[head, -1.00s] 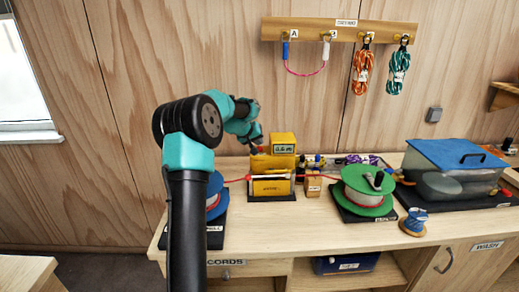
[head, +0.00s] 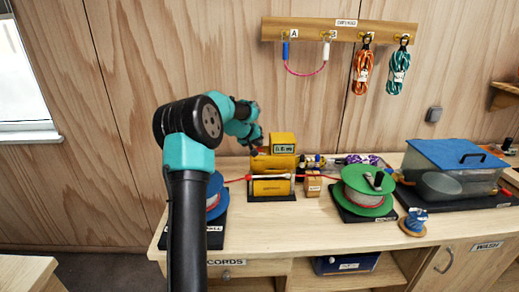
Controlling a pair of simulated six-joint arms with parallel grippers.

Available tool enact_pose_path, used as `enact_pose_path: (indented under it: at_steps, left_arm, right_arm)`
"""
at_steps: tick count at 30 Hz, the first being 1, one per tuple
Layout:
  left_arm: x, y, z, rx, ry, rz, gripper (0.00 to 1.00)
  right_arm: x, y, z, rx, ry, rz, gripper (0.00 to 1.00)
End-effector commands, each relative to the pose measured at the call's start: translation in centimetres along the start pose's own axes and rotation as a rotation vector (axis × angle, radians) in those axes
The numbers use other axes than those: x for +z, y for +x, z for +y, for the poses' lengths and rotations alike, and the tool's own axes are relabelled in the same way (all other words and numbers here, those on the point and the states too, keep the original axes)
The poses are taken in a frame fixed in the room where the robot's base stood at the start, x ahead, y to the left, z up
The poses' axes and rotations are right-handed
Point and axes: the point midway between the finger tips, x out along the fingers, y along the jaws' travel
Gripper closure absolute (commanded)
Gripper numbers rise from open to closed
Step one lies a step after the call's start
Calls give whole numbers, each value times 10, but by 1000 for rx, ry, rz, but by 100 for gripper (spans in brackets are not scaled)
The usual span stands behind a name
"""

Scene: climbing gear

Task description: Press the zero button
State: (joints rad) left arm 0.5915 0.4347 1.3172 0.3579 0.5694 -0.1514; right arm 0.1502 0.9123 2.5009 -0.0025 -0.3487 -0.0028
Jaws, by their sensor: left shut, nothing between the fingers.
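The yellow rope-measuring machine (head: 271,172) stands on the bench, with a small display (head: 284,149) in the raised box at its top. The display's characters are too small to read surely. A red cord runs through the machine from side to side. My left gripper (head: 261,150) is shut and empty, its tip at the upper left of the machine, just left of the display box. My right gripper is out of view.
A green spool (head: 368,190) stands to the right and a blue spool (head: 215,198) to the left, partly behind my arm. A blue-lidded clear bin (head: 455,172) is at the far right. A small cardboard box (head: 313,187) sits beside the machine. Coiled cords hang on the wall rack (head: 340,30).

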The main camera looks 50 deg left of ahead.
Motion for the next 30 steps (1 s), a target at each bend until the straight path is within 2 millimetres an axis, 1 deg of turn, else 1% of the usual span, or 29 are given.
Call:
enact_pose_path:
  at_steps: [22,30]
  left_arm:
    - [2,3,-2,0,0,-1,100]
    - [-2,-4,3,0,1,-1,100]
  right_arm:
    - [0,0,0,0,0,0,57]
    - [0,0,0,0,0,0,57]
